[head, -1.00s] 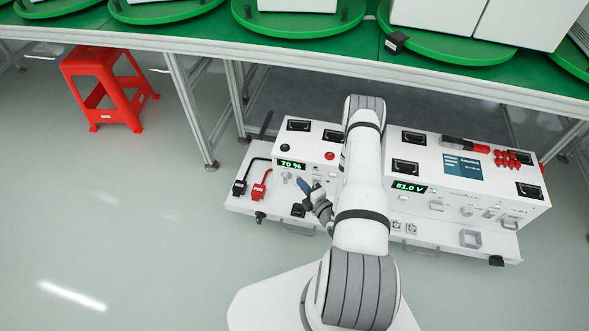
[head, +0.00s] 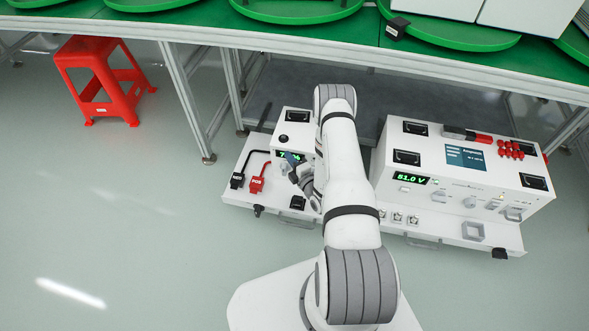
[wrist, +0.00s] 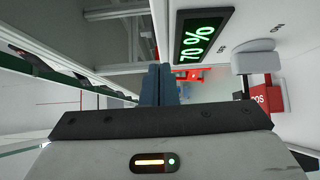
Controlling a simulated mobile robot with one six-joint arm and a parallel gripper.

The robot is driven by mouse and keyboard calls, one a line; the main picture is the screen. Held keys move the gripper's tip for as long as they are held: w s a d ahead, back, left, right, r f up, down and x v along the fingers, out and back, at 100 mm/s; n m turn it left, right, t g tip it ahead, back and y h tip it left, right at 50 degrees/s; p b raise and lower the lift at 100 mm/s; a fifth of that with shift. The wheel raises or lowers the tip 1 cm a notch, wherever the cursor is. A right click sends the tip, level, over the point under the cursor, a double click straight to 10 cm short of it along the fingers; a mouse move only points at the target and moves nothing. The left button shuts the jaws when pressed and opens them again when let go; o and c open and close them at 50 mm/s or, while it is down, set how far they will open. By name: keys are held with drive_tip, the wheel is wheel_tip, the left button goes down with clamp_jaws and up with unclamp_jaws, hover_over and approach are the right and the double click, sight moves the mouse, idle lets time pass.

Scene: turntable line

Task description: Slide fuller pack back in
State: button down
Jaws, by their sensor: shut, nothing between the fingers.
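A white unit (head: 275,139) with a green "70 %" display (head: 280,154) stands left of my arm in the head view. My arm hides much of its front and right side. The display (wrist: 203,36) is close up in the wrist view. My gripper (head: 291,159) is in front of this unit, its blue fingers together and empty. In the wrist view the fingers (wrist: 159,84) point ahead, left of the display; contact with the unit cannot be told. A second white unit (head: 457,195) showing "51.0 V" (head: 411,179) stands to the right.
Black and red plugs (head: 257,184) on bent leads sit on the tray at left. A green-topped bench (head: 340,40) with round green plates runs behind, above the units. A red stool (head: 104,82) stands at left. The floor at front left is clear.

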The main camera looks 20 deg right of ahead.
drive_tip(key=shift+w+d, duration=0.35)
drive_tip(key=shift+w, duration=0.15)
